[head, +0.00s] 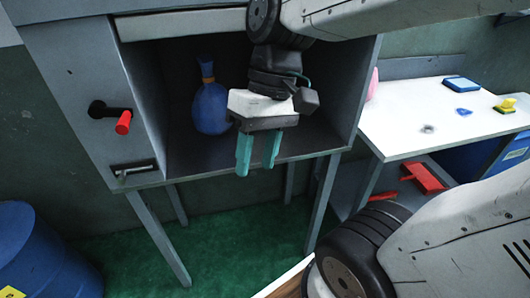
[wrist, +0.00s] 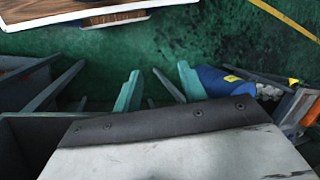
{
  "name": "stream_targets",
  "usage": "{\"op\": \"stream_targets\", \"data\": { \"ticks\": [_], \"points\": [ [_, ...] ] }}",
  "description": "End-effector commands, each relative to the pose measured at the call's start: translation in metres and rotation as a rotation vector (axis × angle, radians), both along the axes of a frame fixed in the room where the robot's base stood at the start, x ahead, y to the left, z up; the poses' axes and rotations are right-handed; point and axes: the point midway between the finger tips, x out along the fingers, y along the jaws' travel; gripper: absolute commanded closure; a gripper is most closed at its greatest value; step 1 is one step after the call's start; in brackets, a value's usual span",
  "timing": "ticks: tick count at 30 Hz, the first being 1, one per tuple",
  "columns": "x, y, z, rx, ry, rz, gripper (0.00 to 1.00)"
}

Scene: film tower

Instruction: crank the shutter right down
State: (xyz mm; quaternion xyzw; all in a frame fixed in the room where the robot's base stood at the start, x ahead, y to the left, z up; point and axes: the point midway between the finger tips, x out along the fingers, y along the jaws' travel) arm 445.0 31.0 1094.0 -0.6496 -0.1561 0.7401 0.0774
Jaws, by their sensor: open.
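The shutter (head: 185,23) shows as a pale slat across the top of the grey cabinet's opening, and the opening below it is uncovered. The crank (head: 123,122) has a red knob on a black arm, on the cabinet's front panel left of the opening. My gripper (head: 257,162) hangs in front of the opening, right of the crank and apart from it. Its two teal fingers are spread and empty, pointing down. They also show in the wrist view (wrist: 160,85). The crank is not visible in the wrist view.
A metal handle (head: 133,168) sits below the crank. A blue barrel (head: 38,250) stands at the lower left. A white table (head: 425,120) with small items is at right. Green floor lies below.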

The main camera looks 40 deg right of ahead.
Motion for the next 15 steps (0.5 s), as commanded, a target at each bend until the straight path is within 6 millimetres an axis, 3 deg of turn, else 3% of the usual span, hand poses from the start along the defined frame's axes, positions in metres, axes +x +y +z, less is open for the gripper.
{"op": "stream_targets", "data": {
  "ticks": [15],
  "points": [
    [-0.0058,-0.0114,0.0000,-0.065,-0.038,-0.021,0.61]
  ]
}}
